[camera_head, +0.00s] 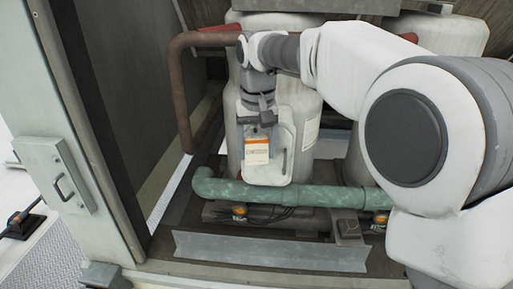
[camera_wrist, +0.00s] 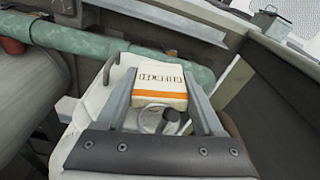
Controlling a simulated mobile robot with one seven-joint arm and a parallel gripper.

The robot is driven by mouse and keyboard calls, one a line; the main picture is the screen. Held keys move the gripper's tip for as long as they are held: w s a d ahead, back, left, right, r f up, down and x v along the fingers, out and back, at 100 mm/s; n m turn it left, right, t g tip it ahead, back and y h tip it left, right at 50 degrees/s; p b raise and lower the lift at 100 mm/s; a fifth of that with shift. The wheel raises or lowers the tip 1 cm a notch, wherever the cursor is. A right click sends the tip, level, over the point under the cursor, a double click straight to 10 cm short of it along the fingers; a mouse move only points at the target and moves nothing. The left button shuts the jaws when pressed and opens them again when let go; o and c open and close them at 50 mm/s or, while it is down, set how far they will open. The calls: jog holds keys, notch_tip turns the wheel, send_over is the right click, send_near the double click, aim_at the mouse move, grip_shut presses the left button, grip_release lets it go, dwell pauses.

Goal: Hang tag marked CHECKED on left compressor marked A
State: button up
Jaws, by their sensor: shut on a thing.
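The tag (camera_head: 257,154) is white with an orange band at its top and small dark print. In the wrist view the tag (camera_wrist: 158,82) reads CHECKED, upside down, between the two fingers. My gripper (camera_head: 259,127) is shut on the tag's upper end and points down. The tag hangs in front of the left compressor (camera_head: 304,105), a pale upright cylinder, and overlaps its light box cover (camera_head: 272,176). I cannot tell whether the tag touches the cover or is hooked on anything. The letter A is not readable. A round grey part (camera_wrist: 172,115) shows between the fingers.
A green pipe (camera_head: 300,196) runs across low in front of the compressors. A brown pipe (camera_head: 182,95) bends down at the left. A second compressor (camera_head: 352,160) stands at the right, partly behind my arm. The open door (camera_head: 85,110) bounds the left side.

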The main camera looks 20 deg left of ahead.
jog(key=o, duration=1.4)
jog(key=shift+r, duration=0.1)
jog(key=r, duration=0.5)
jog(key=s+r+p, duration=0.1)
jog(key=r, duration=0.5)
jog(key=s+d+r+p, duration=0.1)
jog(key=r, duration=0.5)
jog(key=shift+w, duration=0.1)
